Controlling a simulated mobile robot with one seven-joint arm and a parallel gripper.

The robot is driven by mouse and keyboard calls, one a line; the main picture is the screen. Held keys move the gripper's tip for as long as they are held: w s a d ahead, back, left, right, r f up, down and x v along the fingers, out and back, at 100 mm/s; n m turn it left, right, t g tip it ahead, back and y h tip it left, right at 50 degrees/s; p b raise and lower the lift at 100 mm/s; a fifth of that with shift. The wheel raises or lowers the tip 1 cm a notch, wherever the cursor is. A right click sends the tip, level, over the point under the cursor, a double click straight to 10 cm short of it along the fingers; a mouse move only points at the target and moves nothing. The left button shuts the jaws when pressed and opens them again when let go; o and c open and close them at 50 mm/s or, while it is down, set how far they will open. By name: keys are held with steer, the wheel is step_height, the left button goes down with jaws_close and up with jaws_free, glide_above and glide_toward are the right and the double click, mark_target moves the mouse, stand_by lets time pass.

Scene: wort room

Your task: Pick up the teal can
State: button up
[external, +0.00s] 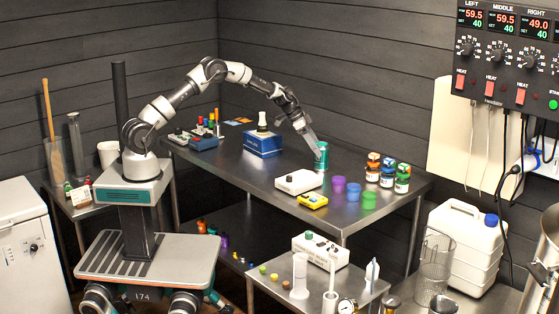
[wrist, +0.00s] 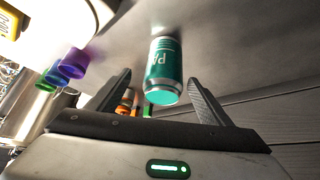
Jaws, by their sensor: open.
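The teal can (external: 322,158) stands upright on the metal table (external: 245,178), behind the white device. In the wrist view the teal can (wrist: 164,68) shows light lettering and a silver rim, and lies between the lines of the two fingers. My gripper (external: 315,149) reaches down to the can from the upper left. In the wrist view my gripper (wrist: 160,78) is open, with a finger to each side of the can and a visible gap on both sides. I cannot tell how deep the can sits between the fingers.
A white device (external: 299,181) and a yellow meter (external: 312,200) are in front of the can. A blue box (external: 263,144) is to the left.

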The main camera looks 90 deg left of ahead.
mark_target(321, 164)
steer(key=x, duration=0.5)
steer(key=shift+a+p, duration=0.35)
steer(key=c, duration=1.4)
